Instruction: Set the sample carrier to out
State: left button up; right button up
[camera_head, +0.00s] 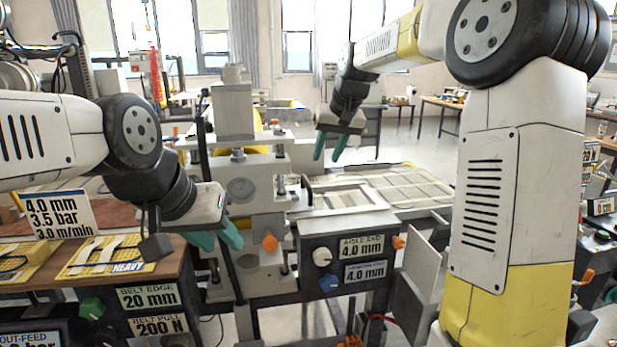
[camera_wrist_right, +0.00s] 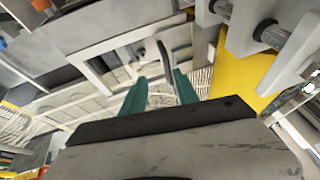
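A pale rectangular frame (camera_head: 345,198) lies flat on the machine bed, right of the upright roller stand; it looks like the sample carrier, though no label on it is readable. In the right wrist view a pale frame (camera_wrist_right: 120,62) shows beyond the fingertips. My right gripper (camera_head: 331,148) hangs above and behind this bed, its teal fingers apart with nothing between them. The same open fingers show in the right wrist view (camera_wrist_right: 160,90). My left gripper (camera_head: 218,240) is in front of the roller stand, fingers apart, with no object seen in it.
The roller stand (camera_head: 240,190) rises between my arms. A dark control panel (camera_head: 345,260) with knobs and 4.0 mm displays sits in front of the bed. A wooden bench (camera_head: 130,272) with sample cards stands left. My right arm hides part of the right side.

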jog(key=w+a+f, duration=0.1)
jog(key=w+f, duration=0.2)
jog(key=w+a+f, duration=0.2)
jog(key=w+f, duration=0.1)
jog(key=f, duration=0.1)
jog(key=w+a+f, duration=0.1)
jog(key=w+f, duration=0.2)
jog(key=shift+a+f, duration=0.2)
jog(key=shift+a, duration=0.2)
jog(key=shift+s, duration=0.1)
jog(key=shift+c, duration=0.5)
grip_shut()
dwell(0.5)
